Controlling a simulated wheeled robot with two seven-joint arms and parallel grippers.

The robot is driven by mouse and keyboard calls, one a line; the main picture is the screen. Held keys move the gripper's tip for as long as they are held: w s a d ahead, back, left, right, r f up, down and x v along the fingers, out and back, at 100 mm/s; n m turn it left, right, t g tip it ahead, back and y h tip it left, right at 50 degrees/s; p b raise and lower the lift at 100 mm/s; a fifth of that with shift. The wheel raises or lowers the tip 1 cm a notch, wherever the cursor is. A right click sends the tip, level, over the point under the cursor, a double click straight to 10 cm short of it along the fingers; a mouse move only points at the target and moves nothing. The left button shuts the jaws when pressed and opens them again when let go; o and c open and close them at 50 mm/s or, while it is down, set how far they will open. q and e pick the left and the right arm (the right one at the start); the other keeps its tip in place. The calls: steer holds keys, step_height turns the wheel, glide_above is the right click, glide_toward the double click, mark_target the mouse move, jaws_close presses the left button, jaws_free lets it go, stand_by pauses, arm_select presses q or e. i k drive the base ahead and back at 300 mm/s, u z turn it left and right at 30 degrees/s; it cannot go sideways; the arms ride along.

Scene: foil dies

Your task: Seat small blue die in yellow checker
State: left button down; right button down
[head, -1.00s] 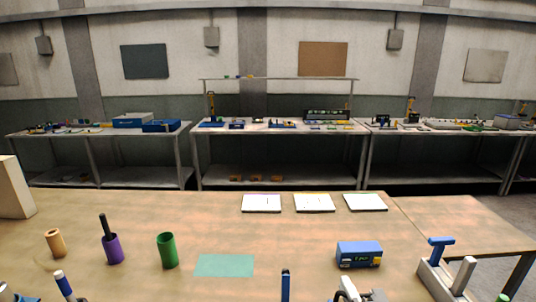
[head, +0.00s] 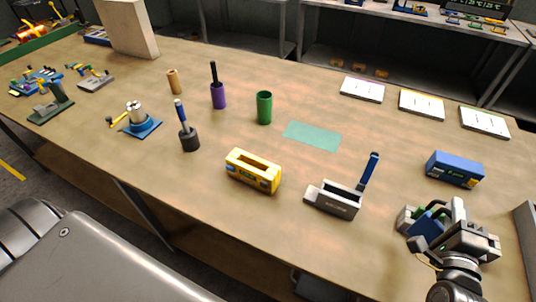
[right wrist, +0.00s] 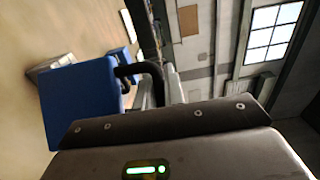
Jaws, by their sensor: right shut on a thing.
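The small blue die (head: 428,222) is in my right gripper (head: 442,228), at the right of the head view. In the right wrist view the die (right wrist: 82,105) is a blue block with a black bent handle, and it fills the left side; the fingertips are partly hidden. The yellow checker (head: 253,171) stands on the table near the middle of the head view, with a long dark slot open in its top. My right gripper is well to the right of it, with a grey checker between them. My left gripper is not in view.
The grey checker (head: 333,201) has an upright blue lever. A blue checker (head: 455,169) stands behind my right gripper. A green mat (head: 312,135), a green cup (head: 264,107) and a dark pot (head: 189,140) with a blue-handled tool lie beyond the yellow checker. White cards (head: 421,103) lie at the back.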

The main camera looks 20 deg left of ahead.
mark_target(253, 169)
steer(key=z, duration=1)
steer(key=k, duration=1.3)
steer(key=u, duration=2.2)
steer(key=i, duration=0.5)
steer(key=u, duration=0.05)
